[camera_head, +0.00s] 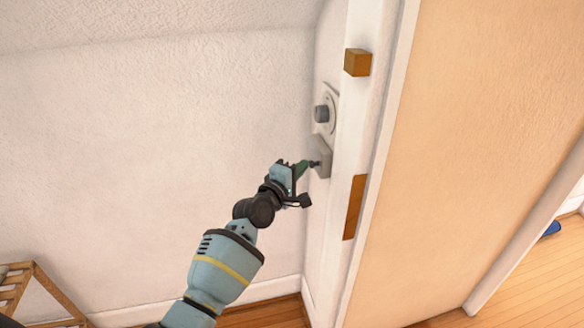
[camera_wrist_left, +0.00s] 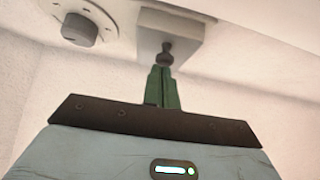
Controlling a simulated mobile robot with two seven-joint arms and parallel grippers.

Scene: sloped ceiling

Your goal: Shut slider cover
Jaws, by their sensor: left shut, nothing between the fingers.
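The slider cover (camera_head: 321,152) is a grey block with a small dark knob, fixed to the narrow white wall below a round dial. In the left wrist view the cover (camera_wrist_left: 190,27) is at the top centre, with its knob (camera_wrist_left: 166,52) pointing toward me. My left gripper (camera_head: 304,166) has green fingers that are shut and empty. In the left wrist view its fingertips (camera_wrist_left: 163,69) are right at the knob's end; I cannot tell whether they touch it. What lies behind the cover is hidden. My right gripper is not in view.
The round dial (camera_head: 323,113) sits just above the cover and also shows in the left wrist view (camera_wrist_left: 80,28). A wooden block (camera_head: 357,62) and a brown strip (camera_head: 354,207) are on the white post to the right. A wooden frame (camera_head: 48,293) stands at lower left.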

